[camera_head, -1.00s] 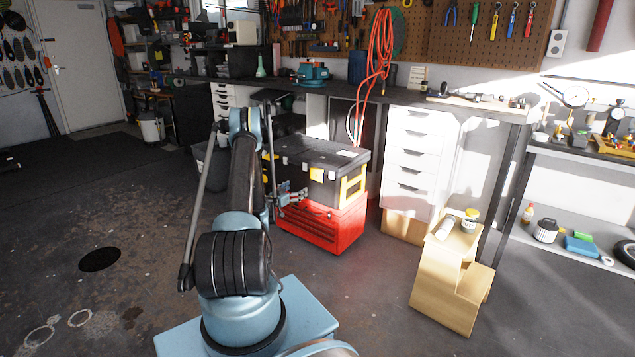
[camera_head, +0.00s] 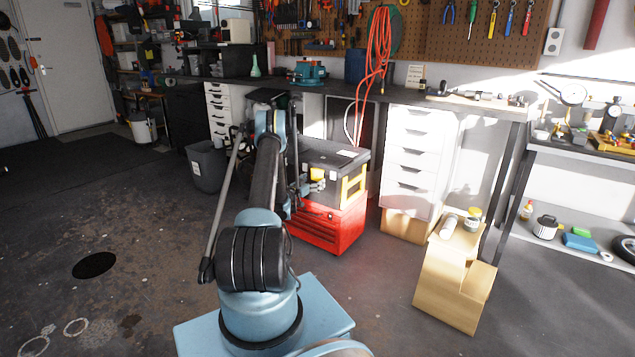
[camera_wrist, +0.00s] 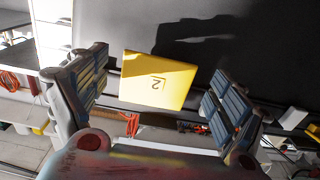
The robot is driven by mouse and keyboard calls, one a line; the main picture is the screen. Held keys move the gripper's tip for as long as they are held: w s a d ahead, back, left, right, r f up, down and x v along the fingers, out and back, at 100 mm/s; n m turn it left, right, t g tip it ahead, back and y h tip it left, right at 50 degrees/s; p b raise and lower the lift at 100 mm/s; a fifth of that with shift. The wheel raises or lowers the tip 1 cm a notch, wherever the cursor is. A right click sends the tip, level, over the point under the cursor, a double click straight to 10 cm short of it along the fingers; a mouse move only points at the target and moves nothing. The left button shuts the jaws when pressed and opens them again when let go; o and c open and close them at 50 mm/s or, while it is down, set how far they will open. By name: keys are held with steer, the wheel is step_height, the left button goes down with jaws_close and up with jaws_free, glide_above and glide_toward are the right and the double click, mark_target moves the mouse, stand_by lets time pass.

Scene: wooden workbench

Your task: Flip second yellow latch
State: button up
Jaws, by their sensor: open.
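A black toolbox (camera_head: 334,158) stands on a red drawer chest. A yellow latch (camera_head: 317,174) sits on its front face. In the wrist view the yellow latch (camera_wrist: 158,80) carries an upside-down dark mark like a 2 and lies against the dark face of the box. My gripper (camera_head: 312,187) is at the front of the box, close to the latch. In the wrist view my gripper (camera_wrist: 163,92) is open, with one finger on each side of the latch and gaps between. Contact is not visible. My arm hides the left part of the box front.
The red drawer chest (camera_head: 328,228) carries the toolbox. A wooden step stool (camera_head: 445,282) stands to the right, and a grey bin (camera_head: 206,168) to the left. The floor in front is open.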

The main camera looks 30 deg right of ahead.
steer(key=shift+x, duration=1.5)
